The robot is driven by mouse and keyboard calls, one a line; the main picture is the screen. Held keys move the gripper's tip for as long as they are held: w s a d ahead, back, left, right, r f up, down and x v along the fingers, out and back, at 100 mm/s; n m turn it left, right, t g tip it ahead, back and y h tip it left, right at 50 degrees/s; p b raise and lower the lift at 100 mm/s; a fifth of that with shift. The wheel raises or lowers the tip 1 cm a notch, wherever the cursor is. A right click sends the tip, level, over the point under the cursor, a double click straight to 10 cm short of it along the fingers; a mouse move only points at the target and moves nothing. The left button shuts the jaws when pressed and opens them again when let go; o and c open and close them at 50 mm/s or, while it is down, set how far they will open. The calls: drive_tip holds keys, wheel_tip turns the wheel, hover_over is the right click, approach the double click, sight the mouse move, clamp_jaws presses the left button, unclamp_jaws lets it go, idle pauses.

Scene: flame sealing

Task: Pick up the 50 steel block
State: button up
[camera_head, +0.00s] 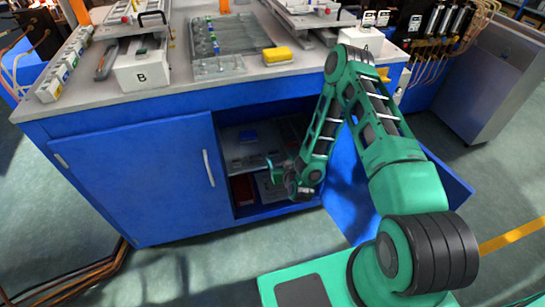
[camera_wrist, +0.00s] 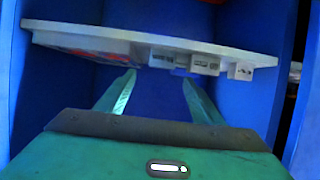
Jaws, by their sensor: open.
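My gripper (camera_wrist: 158,78) is open, its two green fingers apart with nothing between them. In the head view my gripper (camera_head: 283,178) is at the open front of the blue cabinet under the bench. The markings are too small to read, so I cannot tell which block is the 50 steel block. My arm and gripper hide part of the cabinet inside in the head view.
The cabinet's left door (camera_head: 135,180) is shut; its right door (camera_head: 352,190) stands open behind my arm. Blue cabinet walls (camera_wrist: 292,40) flank my gripper closely. The bench top holds a yellow box (camera_head: 277,54).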

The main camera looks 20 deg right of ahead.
sight(274, 152)
drive_tip(key=shift+f+x, duration=0.2)
drive_tip(key=shift+x, duration=3.1)
drive_tip(key=shift+a, duration=0.1)
drive_tip(key=shift+c, duration=0.2)
drive_tip(key=c, duration=1.4)
drive_tip(key=shift+r, duration=0.1)
